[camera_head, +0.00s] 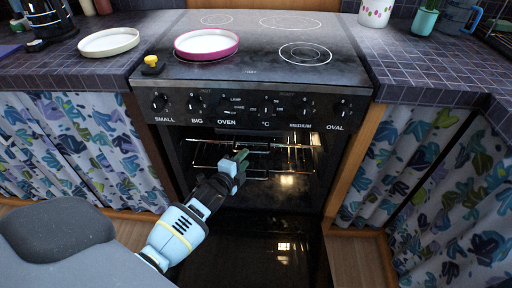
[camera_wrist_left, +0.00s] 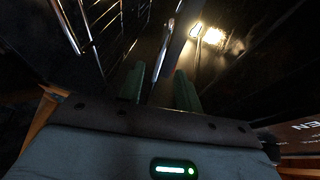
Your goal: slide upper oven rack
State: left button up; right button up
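The oven's door is down and its lit inside shows in the head view. Wire oven rack bars (camera_head: 285,147) cross the cavity; I cannot clearly tell the upper rack from any lower one. My left gripper (camera_head: 241,158) reaches into the opening in front of these bars, near the middle. In the left wrist view, its two green fingers (camera_wrist_left: 160,76) stand apart, and a thin metal bar (camera_wrist_left: 167,50) runs between them. I cannot tell whether the fingers touch it. More rack wires (camera_wrist_left: 88,22) show at the upper left. My right gripper is not in view.
The open oven door (camera_head: 250,250) lies below the cavity. The stovetop (camera_head: 255,70) above holds a pink-rimmed dish (camera_head: 206,44) and a small yellow-topped item (camera_head: 152,62). Patterned curtains (camera_head: 75,150) and wooden posts flank the oven. A white plate (camera_head: 109,41) is on the left counter.

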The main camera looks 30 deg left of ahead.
aim_at(251, 152)
pick_arm(q)
jog(key=w+b, duration=0.1)
jog(key=w, duration=0.1)
jog(key=w+f+b, duration=0.1)
jog(key=w, duration=0.2)
jog(key=shift+w+a+f, duration=0.15)
jog(key=shift+w, duration=0.15)
jog(key=shift+w+b, duration=0.3)
jog(key=shift+w, duration=0.7)
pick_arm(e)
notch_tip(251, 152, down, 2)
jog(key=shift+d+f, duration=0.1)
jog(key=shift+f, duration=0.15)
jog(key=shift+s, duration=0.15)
pick_arm(q)
jog(key=shift+f, duration=0.1)
grip_shut()
jog(key=shift+s, duration=0.1)
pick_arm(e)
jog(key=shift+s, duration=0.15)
